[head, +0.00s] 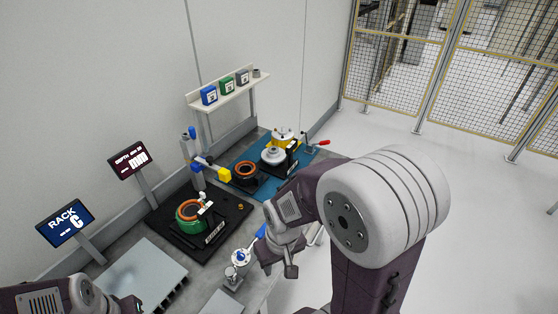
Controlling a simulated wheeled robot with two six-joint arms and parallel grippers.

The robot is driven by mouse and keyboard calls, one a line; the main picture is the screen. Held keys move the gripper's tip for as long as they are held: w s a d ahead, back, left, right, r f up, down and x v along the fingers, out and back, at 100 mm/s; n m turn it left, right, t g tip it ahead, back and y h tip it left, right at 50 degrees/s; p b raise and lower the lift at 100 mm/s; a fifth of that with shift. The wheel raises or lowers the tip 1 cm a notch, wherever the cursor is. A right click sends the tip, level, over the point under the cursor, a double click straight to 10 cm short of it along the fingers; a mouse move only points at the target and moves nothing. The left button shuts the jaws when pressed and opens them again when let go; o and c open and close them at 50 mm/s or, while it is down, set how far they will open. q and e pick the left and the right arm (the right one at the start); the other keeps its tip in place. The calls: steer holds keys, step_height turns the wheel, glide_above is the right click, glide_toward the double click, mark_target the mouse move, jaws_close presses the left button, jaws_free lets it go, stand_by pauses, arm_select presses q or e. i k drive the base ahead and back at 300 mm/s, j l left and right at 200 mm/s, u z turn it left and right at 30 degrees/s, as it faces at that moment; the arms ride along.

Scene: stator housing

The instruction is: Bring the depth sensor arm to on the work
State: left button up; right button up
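The depth sensor arm (208,163) stands behind the black mat on a grey and blue post. Its yellow end block (225,174) points right, apart from the work. The work, a green stator housing (187,213) with an orange ring, sits on the black mat (170,236); a small white piece lies across its top. My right gripper (279,270) hangs over the bench's right edge, in front of the work. Its fingers look apart, with nothing visible between them. My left gripper (132,304) is at the bottom edge, mostly cut off; its fingers cannot be made out.
A depth display (130,160) and a rack sign (65,222) stand at left. A blue mat (245,187) behind holds an orange-ringed part and a fixture (275,155). A grey plate (140,278) lies front left.

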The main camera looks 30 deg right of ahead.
mark_target(224, 173)
steer(key=z, duration=0.35)
steer(key=i+l+u, duration=0.15)
steer(key=l+u, duration=0.3)
steer(key=i+l+u, duration=0.1)
steer(key=l+u, duration=0.4)
steer(key=l, duration=0.2)
steer(key=l+u, duration=0.45)
steer(key=k+l+u, duration=0.2)
steer(key=l+u, duration=0.25)
steer(key=l, duration=0.2)
steer(key=i+j, duration=0.25)
steer(key=j, duration=0.1)
